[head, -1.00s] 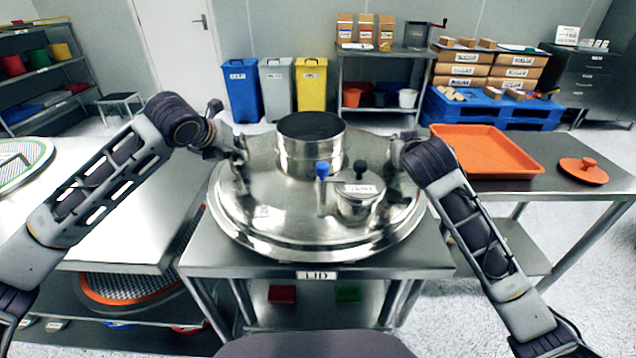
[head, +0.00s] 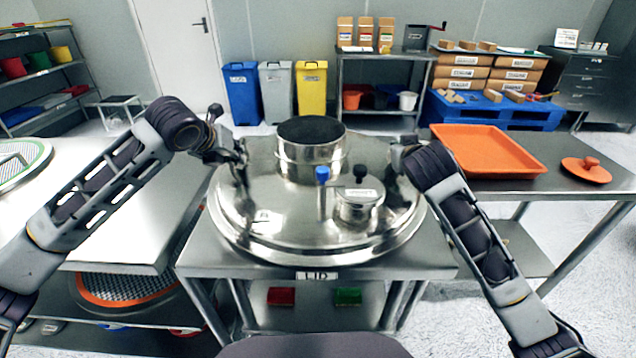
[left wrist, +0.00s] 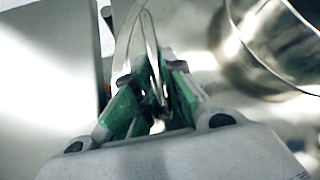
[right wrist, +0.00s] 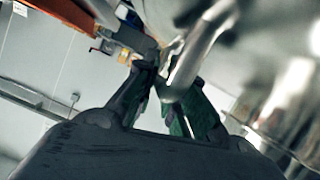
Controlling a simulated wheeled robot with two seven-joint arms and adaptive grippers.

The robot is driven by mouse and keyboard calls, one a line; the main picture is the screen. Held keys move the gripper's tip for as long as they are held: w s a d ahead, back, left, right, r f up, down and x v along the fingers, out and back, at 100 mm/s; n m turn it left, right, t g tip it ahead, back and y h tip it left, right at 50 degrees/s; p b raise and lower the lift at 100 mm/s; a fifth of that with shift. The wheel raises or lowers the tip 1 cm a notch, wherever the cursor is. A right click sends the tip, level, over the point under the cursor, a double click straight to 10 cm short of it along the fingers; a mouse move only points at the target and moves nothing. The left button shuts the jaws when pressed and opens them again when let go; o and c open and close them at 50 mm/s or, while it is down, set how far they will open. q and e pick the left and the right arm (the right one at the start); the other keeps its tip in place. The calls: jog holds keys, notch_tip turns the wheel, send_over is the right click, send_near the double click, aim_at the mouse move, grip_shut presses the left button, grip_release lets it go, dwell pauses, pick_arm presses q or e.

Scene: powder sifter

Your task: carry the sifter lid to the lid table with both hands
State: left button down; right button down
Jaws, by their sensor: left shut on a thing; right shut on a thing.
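The sifter lid (head: 285,225) is a wide, shiny steel disc with a tall collar, a small capped port and a blue-topped valve. It is level over the lid table (head: 400,262), which bears a LID label. I cannot tell whether it touches the table top. My left gripper (head: 238,165) is at the lid's left side; in the left wrist view its green-padded fingers (left wrist: 155,95) are shut on a thin metal handle. My right gripper (head: 398,160) is at the right side; in the right wrist view its fingers (right wrist: 175,95) are shut on a metal bar of the lid.
A steel table (head: 130,235) stands close on the left. A table on the right holds an orange tray (head: 485,150) and an orange disc (head: 586,172). Red (head: 281,297) and green (head: 347,296) blocks lie on the lid table's lower shelf. Bins stand behind.

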pick_arm(q)
jog(key=shift+w+r, duration=0.1)
jog(key=shift+r, duration=0.05)
pick_arm(e)
jog(key=shift+r, duration=0.15)
pick_arm(q)
jog(key=c, duration=1.9)
grip_release()
jog(key=shift+f, duration=0.3)
pick_arm(e)
jog(key=c, duration=1.9)
grip_release()
jog(key=shift+f, duration=0.25)
pick_arm(q)
jog(key=o, duration=0.4)
jog(key=shift+s+r, duration=0.15)
jog(key=shift+s, duration=0.1)
pick_arm(e)
jog(key=o, duration=0.4)
jog(key=shift+s+r, duration=0.15)
pick_arm(q)
jog(key=shift+w, duration=0.1)
jog(key=shift+v, duration=5.95)
pick_arm(e)
jog(key=shift+v, duration=5.9)
